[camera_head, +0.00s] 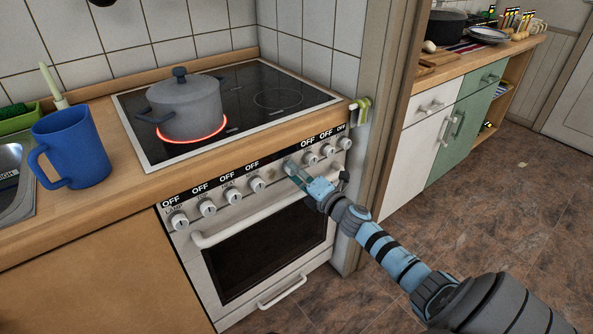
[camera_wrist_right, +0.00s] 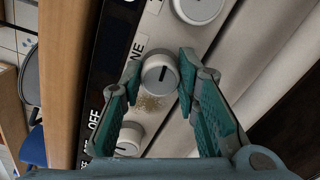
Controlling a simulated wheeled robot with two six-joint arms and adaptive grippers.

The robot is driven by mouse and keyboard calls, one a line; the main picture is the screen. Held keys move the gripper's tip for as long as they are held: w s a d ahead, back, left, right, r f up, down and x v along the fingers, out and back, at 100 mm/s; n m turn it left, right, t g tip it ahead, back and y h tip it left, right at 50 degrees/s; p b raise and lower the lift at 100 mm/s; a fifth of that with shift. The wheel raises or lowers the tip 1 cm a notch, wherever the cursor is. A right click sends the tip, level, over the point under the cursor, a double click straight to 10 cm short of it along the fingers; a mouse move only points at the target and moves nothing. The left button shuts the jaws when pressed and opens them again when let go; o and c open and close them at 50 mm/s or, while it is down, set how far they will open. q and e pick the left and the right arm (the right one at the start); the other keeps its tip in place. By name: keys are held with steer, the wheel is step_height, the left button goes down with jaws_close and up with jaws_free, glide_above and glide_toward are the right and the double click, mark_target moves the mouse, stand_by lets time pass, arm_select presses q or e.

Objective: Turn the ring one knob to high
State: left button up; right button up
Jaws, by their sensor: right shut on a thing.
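The ring one knob (camera_wrist_right: 160,74) is a round white knob with a dark pointer line, in the right wrist view. Part of its label, "NE", shows beside it. My right gripper (camera_head: 291,168) is at the middle of the stove's front panel in the head view, its teal fingers closed on either side of this knob. The gripper mostly hides the knob in the head view. A ring glows red under the grey lidded pot (camera_head: 186,108) on the black cooktop (camera_head: 277,99). My left gripper is not in view.
Other knobs sit close on both sides, including one at the left (camera_head: 257,184) and one at the right (camera_head: 310,158), with several "OFF" displays above the row. The oven handle (camera_head: 215,235) runs below. A blue mug (camera_head: 75,150) stands on the counter at left.

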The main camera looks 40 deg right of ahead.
steer(key=m, duration=0.3)
steer(key=shift+p, duration=0.35)
steer(key=m+p, duration=0.1)
steer(key=m, duration=0.2)
steer(key=shift+m, duration=0.3)
steer(key=m+p, duration=0.2)
steer(key=m, duration=0.1)
steer(key=shift+f, duration=0.1)
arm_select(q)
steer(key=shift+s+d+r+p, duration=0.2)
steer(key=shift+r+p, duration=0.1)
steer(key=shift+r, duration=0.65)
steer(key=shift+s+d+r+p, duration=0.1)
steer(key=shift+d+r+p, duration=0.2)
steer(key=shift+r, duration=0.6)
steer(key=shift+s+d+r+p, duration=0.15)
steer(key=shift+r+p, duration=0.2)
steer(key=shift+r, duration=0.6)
arm_select(e)
steer(key=shift+f+m, duration=0.1)
steer(key=shift+m, duration=1.8)
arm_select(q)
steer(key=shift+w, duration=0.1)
arm_select(e)
steer(key=o, duration=1.2)
steer(key=shift+c, duration=0.2)
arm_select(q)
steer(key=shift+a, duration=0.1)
